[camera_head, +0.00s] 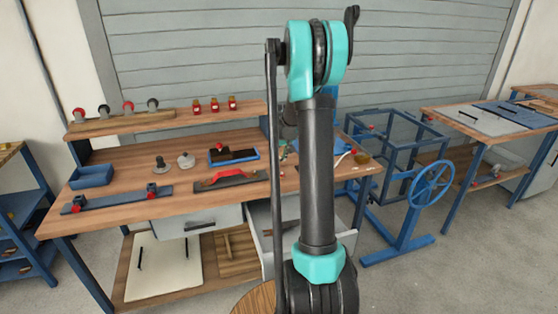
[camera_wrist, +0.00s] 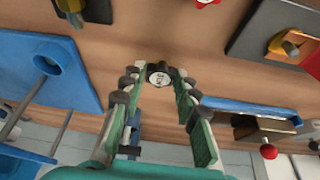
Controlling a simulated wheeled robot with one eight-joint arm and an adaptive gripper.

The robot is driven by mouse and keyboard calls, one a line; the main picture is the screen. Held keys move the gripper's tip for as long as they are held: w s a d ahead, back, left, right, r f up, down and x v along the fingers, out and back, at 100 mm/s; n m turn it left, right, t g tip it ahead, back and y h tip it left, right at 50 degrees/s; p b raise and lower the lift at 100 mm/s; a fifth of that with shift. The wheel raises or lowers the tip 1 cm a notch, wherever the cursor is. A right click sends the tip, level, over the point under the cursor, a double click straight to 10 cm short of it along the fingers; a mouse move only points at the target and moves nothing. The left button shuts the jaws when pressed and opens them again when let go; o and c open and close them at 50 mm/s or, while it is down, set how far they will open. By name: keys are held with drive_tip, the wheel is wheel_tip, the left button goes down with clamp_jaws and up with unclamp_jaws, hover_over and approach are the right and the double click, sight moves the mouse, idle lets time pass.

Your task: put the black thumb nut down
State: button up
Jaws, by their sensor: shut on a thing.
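The black thumb nut (camera_wrist: 160,73) shows in the wrist view as a small dark round piece with a pale, marked face. It sits between the tips of my gripper (camera_wrist: 160,79), whose green-padded fingers are shut on it. The brown wooden bench top lies behind it in that view; I cannot tell how far the nut is from the wood. In the head view my arm stands in front of the bench's right part, and the nut and fingertips are hidden.
The workbench (camera_head: 130,160) carries a blue tray (camera_head: 92,176), a red-handled float (camera_head: 230,179) and a blue box (camera_head: 234,156). A shelf (camera_head: 150,123) holds red-capped jars. A drawer stands open below. In the wrist view, a blue piece (camera_wrist: 45,60) is left and a dark plate (camera_wrist: 265,32) right.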

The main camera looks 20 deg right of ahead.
drive_tip(key=shift+f, duration=0.8)
drive_tip(key=o, duration=1.1)
drive_tip(key=shift+f, duration=0.1)
drive_tip(key=shift+c, duration=0.2)
drive_tip(key=v, duration=1.2)
drive_tip(key=s+a+f, duration=0.3)
drive_tip(key=s+a, duration=0.1)
drive_tip(key=s, duration=0.7)
drive_tip(key=s+a+f, duration=0.4)
drive_tip(key=s+a, duration=0.1)
drive_tip(key=s, duration=0.6)
drive_tip(key=s+a+f, duration=0.4)
drive_tip(key=s, duration=0.7)
drive_tip(key=shift+a+f+n, duration=0.2)
drive_tip(key=shift+f+n, duration=0.05)
drive_tip(key=shift+n, duration=0.05)
